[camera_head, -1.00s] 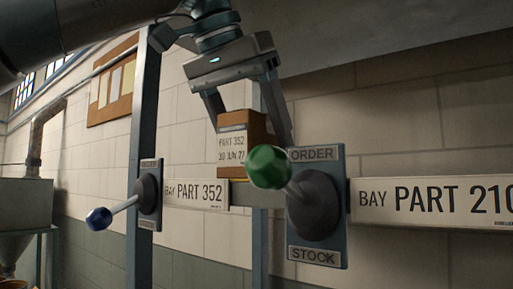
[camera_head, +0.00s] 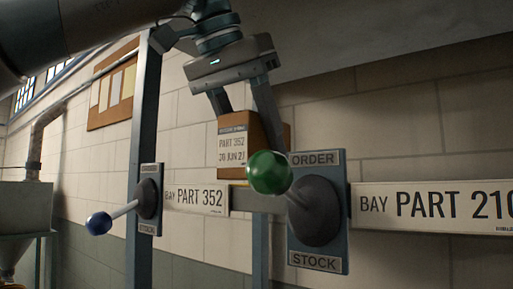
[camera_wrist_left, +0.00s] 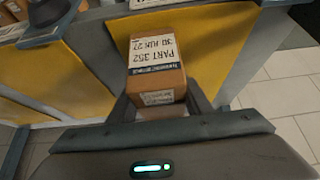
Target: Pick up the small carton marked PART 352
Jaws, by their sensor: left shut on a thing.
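The small brown carton (camera_head: 232,146) has a white label reading PART 352 and a date. It is above and behind the BAY PART 352 sign (camera_head: 196,197). My left gripper (camera_head: 247,115) reaches down from above and is shut on the carton, one finger on each side. In the left wrist view the carton (camera_wrist_left: 156,66) sits between the fingers, its label upside down, over a yellow surface (camera_wrist_left: 205,50). I cannot tell whether its base touches anything. My right gripper is not in view.
A lever with a green knob (camera_head: 269,172) on an ORDER/STOCK plate (camera_head: 318,259) stands in front of the carton's lower right. A blue-knobbed lever (camera_head: 99,222) is at the left. A BAY PART 210 sign (camera_head: 433,207) is at the right, and a post (camera_head: 143,130) rises at the left.

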